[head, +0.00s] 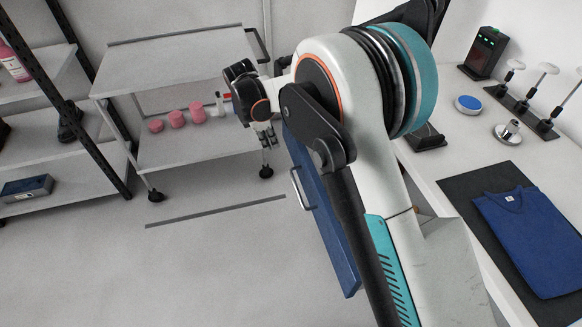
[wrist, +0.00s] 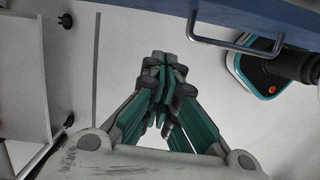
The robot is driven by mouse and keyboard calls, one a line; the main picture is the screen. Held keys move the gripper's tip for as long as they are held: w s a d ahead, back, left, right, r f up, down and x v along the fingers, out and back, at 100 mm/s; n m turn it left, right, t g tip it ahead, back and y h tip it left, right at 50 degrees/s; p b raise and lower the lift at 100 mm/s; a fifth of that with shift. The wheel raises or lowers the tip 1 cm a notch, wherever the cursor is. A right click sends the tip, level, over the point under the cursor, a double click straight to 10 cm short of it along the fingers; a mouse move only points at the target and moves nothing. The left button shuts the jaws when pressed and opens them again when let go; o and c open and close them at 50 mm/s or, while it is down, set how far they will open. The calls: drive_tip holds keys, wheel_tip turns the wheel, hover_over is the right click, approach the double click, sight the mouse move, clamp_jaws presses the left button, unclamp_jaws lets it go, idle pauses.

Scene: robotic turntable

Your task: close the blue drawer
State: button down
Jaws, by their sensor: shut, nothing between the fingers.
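The blue drawer (head: 335,225) shows its long front panel and a metal bar handle left of the white bench in the head view. The panel appears to stand out from the bench's front edge; my arm hides the drawer's body. In the wrist view the blue drawer front (wrist: 285,17) crosses the top right, with its handle (wrist: 238,45) below it. My gripper (wrist: 163,62) is shut and empty, apart from the handle and to its left in this view. In the head view my gripper (head: 266,138) points down beyond the drawer's far end.
A grey cart (head: 185,60) with several pink items on its lower shelf stands behind the gripper. A dark shelf rack is at the left. The bench (head: 440,165) holds a blue shirt (head: 530,235) on a black mat. The floor left of the drawer is clear.

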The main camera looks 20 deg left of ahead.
drive_tip(key=w+d+f+b, duration=0.2)
drive_tip(key=d+f+b, duration=0.2)
drive_tip(key=f, duration=0.6)
drive_tip(key=shift+w+d+n+b, duration=0.4)
drive_tip(key=shift+r, duration=0.1)
drive_tip(key=w+d, duration=0.4)
drive_tip(key=d, duration=0.3)
drive_tip(key=w+d, duration=0.5)
drive_tip(key=d, duration=0.3)
drive_tip(key=w+d, duration=0.5)
drive_tip(key=d, duration=0.3)
drive_tip(key=shift+w+d+p, duration=0.25)
drive_tip(key=shift+p, duration=0.15)
